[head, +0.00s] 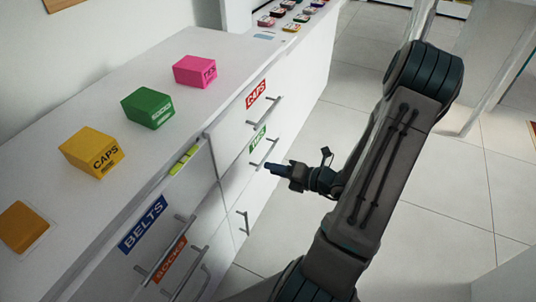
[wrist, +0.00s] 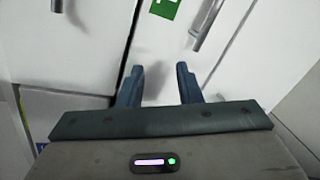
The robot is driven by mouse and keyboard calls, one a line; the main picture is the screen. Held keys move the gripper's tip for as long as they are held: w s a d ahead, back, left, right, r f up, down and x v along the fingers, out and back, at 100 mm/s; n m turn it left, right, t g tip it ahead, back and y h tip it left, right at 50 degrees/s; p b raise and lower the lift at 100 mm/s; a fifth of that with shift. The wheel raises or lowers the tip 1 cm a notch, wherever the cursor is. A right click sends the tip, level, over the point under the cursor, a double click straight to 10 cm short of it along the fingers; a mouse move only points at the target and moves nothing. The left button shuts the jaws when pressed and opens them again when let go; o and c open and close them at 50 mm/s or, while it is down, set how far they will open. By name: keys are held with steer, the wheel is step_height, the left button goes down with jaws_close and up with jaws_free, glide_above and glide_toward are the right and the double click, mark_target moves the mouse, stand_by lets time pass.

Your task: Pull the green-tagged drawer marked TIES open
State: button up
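The green-tagged TIES drawer (head: 237,163) is on the front of the white cabinet, under the red-tagged CAPS drawer (head: 233,126). Its green tag (head: 258,138) and grey bar handle (head: 264,153) show. The drawer looks flush with the front. My gripper (head: 269,166) is close to the lower end of this handle, apart from it as far as I can tell. In the wrist view my gripper (wrist: 159,72) has its two blue fingers apart with nothing between them. The handle (wrist: 207,25) lies beyond and right of the fingertips; the green tag (wrist: 165,8) is cut by the top edge.
Drawers with a blue BELTS tag (head: 143,223) and an orange tag (head: 170,261) are at the lower left. Yellow (head: 91,152), green (head: 147,108) and pink (head: 195,71) boxes stand on the cabinet top. The tiled floor (head: 341,105) right of the cabinet is clear.

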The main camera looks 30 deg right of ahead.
mark_target(269, 152)
steer(key=d+f+m+t+h, duration=0.3)
steer(key=d+f+m+h, duration=0.1)
steer(key=d+m, duration=0.35)
steer(key=shift+m+h, duration=0.3)
steer(key=shift+m, duration=0.15)
steer(key=shift+f+b+x, duration=0.2)
steer(key=shift+b+x, duration=0.95)
steer(key=shift+x, duration=2.2)
steer(key=shift+f+b+x, duration=0.15)
steer(key=shift+b+x, duration=0.95)
steer(key=shift+x, duration=2.25)
steer(key=shift+s+a, duration=0.1)
steer(key=shift+a, duration=0.1)
jaws_close()
